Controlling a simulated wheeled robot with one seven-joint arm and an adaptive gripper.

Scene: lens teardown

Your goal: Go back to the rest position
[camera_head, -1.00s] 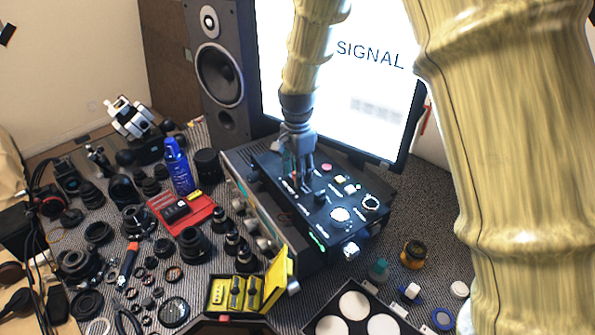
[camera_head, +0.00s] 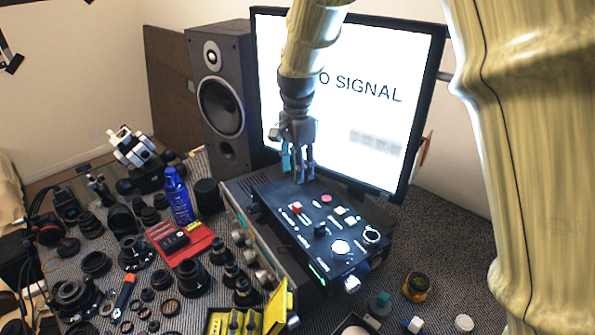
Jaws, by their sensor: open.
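My gripper (camera_head: 299,178) hangs fingers down above the back part of a black control box (camera_head: 322,232), in front of the monitor. Its fingers look apart, with nothing visible between them. Whether the fingertips clear the box top is hard to tell at this angle. The box carries a red switch, a black knob, a round lit white button and several small buttons. My arm comes down from the top of the view, with a large arm link along the right side.
A monitor (camera_head: 375,95) showing a "SIGNAL" text stands behind, beside a speaker (camera_head: 220,95). A blue bottle (camera_head: 179,197), a red tray (camera_head: 205,240) and many lens parts crowd the left. A yellow case (camera_head: 277,308) stands in front. An amber jar (camera_head: 416,287) is at right.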

